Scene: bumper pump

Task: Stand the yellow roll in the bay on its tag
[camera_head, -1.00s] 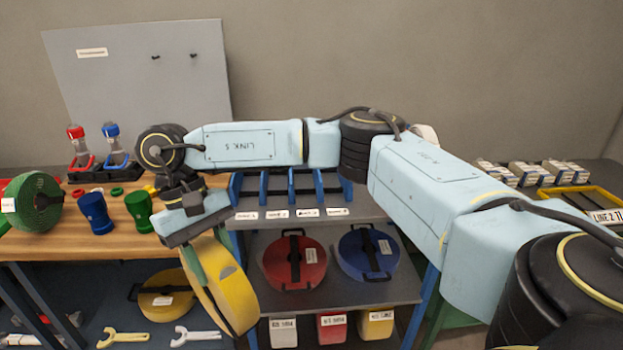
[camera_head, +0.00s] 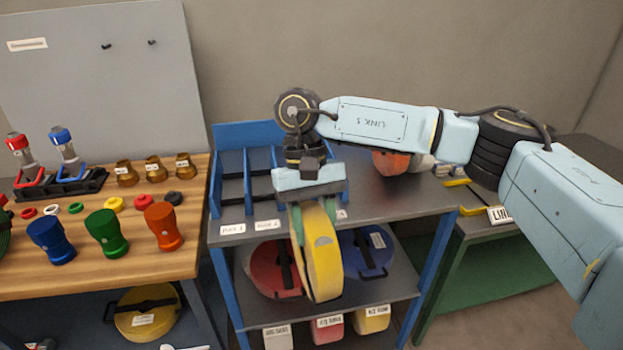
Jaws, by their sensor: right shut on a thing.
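My right gripper (camera_head: 314,200) is shut on the yellow roll (camera_head: 323,257). The roll hangs upright below it, nearly edge-on to the camera, in front of the shelf unit and apart from the bays. The blue bay rack (camera_head: 231,177) stands on the grey top shelf, with upright dividers. White tags (camera_head: 267,225) sit along the shelf's front edge; their writing is too small to read. My gripper and the roll hide the rack's right part and some tags. My left gripper is not in view.
A red roll (camera_head: 270,272) and a blue roll (camera_head: 375,250) lie on the shelf below. An orange object (camera_head: 390,162) sits on the top shelf behind my arm. The wooden bench (camera_head: 190,255) at left holds blue, green and orange cups.

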